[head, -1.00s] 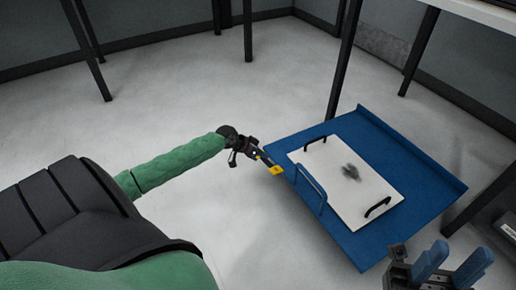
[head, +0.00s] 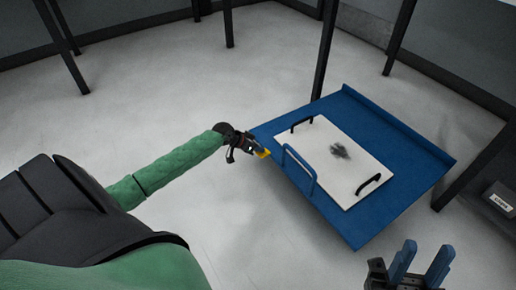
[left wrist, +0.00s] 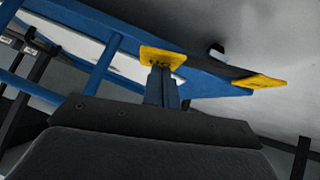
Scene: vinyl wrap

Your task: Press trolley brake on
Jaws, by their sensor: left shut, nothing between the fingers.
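The blue trolley (head: 400,135) stands at the right in the head view, with a push handle (head: 300,170) on its left side. A yellow pedal (head: 263,153) shows low at its near left corner, partly covered by my left gripper (head: 257,149). In the left wrist view, the shut fingers (left wrist: 161,80) point at a yellow pedal (left wrist: 162,56) and overlap it; I cannot tell if they touch. A second yellow pedal (left wrist: 260,82) lies further right under the blue deck edge. My right gripper (head: 422,262) is open and empty at the bottom right of the head view.
A white board (head: 335,180) with black handles and a dark smudge lies on the trolley deck. Dark posts (head: 325,50) stand behind and beside the trolley. The pale floor (head: 220,80) left of the trolley is clear.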

